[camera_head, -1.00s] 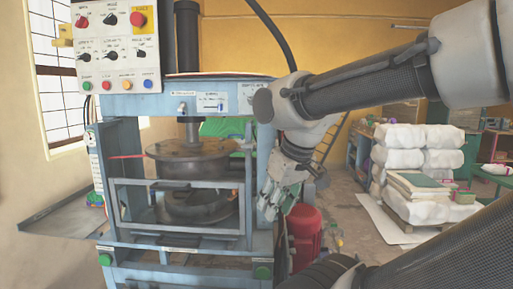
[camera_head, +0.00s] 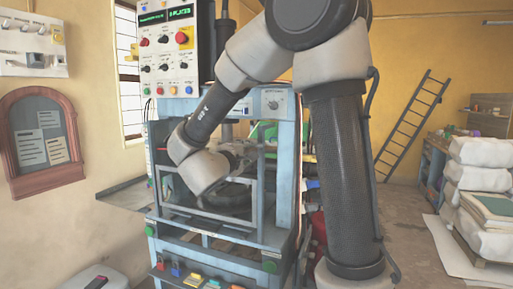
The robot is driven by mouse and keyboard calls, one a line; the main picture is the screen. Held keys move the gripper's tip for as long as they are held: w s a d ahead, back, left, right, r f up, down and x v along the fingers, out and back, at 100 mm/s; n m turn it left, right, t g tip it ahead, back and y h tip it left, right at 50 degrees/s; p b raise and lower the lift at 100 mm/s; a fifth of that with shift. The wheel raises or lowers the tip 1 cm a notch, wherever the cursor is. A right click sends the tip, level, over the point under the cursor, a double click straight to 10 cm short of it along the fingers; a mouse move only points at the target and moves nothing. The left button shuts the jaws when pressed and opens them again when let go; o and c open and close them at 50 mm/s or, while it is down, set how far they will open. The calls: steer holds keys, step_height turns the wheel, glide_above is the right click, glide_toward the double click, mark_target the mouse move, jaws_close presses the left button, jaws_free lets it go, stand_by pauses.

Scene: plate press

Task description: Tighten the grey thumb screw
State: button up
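The plate press (camera_head: 228,240) is a blue-grey frame with a control panel on top, left of centre. A round dark plate (camera_head: 230,196) shows inside its open front, partly covered by my arm. My arm reaches across the press front, with its wrist at the opening. My gripper (camera_head: 243,154) is small and partly hidden at the far side of the wrist, near the press's column and plates. I cannot see whether its fingers are open or shut. I cannot make out the grey thumb screw; it may be hidden by my wrist or too small to tell.
The control panel (camera_head: 167,48) stands above the press front. A metal side shelf (camera_head: 126,195) sticks out at left. Coloured items lie on the press's lower ledge (camera_head: 215,262). White sacks (camera_head: 482,165) are stacked at right, with a ladder (camera_head: 412,120) against the wall.

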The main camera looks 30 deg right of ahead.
mark_target(257, 146)
steer(key=x, duration=0.7)
steer(key=shift+d, duration=0.35)
steer(key=shift+c, duration=0.3)
jaws_close()
